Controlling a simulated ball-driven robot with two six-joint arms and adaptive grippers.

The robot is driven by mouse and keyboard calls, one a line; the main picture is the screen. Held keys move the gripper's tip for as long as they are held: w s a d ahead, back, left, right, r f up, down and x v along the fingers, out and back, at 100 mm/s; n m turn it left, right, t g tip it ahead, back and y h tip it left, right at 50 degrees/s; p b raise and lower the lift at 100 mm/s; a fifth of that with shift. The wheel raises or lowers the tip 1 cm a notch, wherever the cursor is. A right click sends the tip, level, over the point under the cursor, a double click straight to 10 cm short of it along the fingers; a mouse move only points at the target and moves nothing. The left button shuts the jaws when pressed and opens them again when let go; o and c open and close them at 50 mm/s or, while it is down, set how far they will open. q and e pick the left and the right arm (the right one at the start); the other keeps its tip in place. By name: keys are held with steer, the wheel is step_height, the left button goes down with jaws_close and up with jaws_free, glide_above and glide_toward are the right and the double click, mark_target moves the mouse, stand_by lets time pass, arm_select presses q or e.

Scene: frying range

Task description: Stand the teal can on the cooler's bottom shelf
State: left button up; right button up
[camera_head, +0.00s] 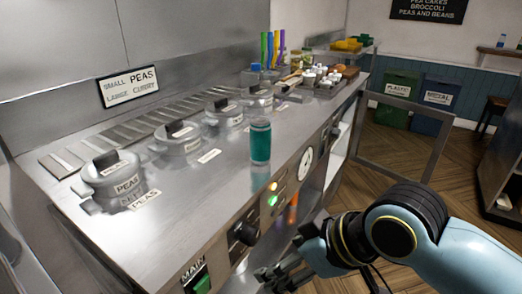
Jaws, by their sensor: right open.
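The teal can (260,143) stands upright on the steel range top, near its front edge. My right gripper (280,277) is low in front of the range, below and apart from the can; it is open and holds nothing that I can see. My left gripper is out of view. A framed door (437,152) stands open at the far end of the range front, beside a pale opening (341,145) under the top. This may be the cooler; I cannot make out its bottom shelf.
Lidded pots (112,176) sit in a row behind the can. A tray of jars and food (325,84) is at the far end. Knobs (243,234) and a gauge (305,164) line the front. Green (397,98) and blue (434,104) bins stand beyond; wooden floor (395,170) lies open at right.

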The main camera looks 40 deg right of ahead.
steer(key=w+a+r+t+y, duration=0.1)
steer(key=w+r+t+y, duration=0.15)
steer(key=w, duration=0.35)
steer(key=m+t+h, duration=0.4)
steer(key=t+h, duration=0.2)
steer(key=t, duration=0.2)
glide_toward(266, 142)
steer(key=w, duration=0.2)
steer(key=shift+t, duration=0.25)
steer(key=w, duration=0.3)
steer(key=w+f, duration=0.1)
steer(key=shift+w+d, duration=0.25)
steer(key=shift+w, duration=0.05)
steer(key=w, duration=0.3)
steer(key=w+b, duration=0.1)
steer(key=w, duration=0.2)
steer(key=shift+d+r, duration=0.2)
steer(key=shift+r, duration=0.1)
jaws_close()
